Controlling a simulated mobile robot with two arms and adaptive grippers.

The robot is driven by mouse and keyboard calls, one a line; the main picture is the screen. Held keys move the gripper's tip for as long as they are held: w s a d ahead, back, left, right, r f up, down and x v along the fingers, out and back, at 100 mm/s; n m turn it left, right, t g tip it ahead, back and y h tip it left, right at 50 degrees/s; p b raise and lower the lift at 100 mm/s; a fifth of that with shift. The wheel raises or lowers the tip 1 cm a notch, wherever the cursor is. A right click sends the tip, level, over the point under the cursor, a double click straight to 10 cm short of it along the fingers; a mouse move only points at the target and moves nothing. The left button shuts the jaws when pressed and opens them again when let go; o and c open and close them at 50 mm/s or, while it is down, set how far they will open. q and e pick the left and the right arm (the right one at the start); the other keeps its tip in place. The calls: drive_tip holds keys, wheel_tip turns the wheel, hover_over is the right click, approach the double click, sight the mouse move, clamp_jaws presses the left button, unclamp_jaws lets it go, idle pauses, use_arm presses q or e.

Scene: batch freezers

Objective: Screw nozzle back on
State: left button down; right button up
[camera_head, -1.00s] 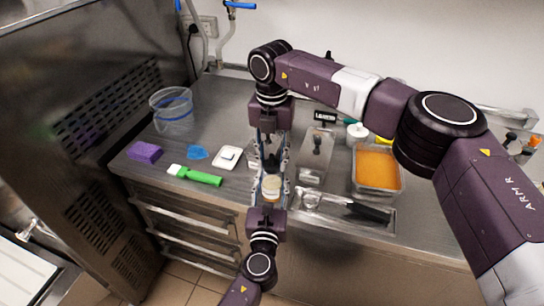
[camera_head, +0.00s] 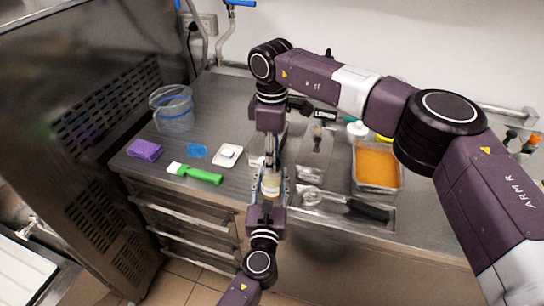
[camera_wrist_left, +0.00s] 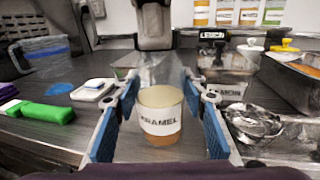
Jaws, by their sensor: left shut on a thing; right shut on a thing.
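My left gripper (camera_head: 268,193) comes in from the bottom and is shut on the caramel bottle (camera_head: 270,186), which stands upright between its blue-padded fingers. In the left wrist view the bottle (camera_wrist_left: 160,117) shows a white label and a pale, wide top. My right gripper (camera_head: 270,160) points down from above, right over the bottle. Its fingers are close together, shut on the nozzle, which they almost wholly hide. I cannot tell whether the nozzle touches the bottle's top or its thread.
On the steel counter are a clear jug (camera_head: 174,110), a purple sponge (camera_head: 145,149), a green-handled brush (camera_head: 200,175), a blue cloth (camera_head: 197,151) and a small white dish (camera_head: 228,156). An orange-filled tray (camera_head: 376,165) and a steel tray with a scoop (camera_head: 345,207) lie right.

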drive_tip(key=m, duration=0.5)
drive_tip(key=shift+a, duration=0.1)
drive_tip(key=o, duration=0.8)
drive_tip(key=shift+c, duration=0.2)
drive_tip(key=shift+r, duration=2.3)
drive_tip(key=shift+c, duration=0.3)
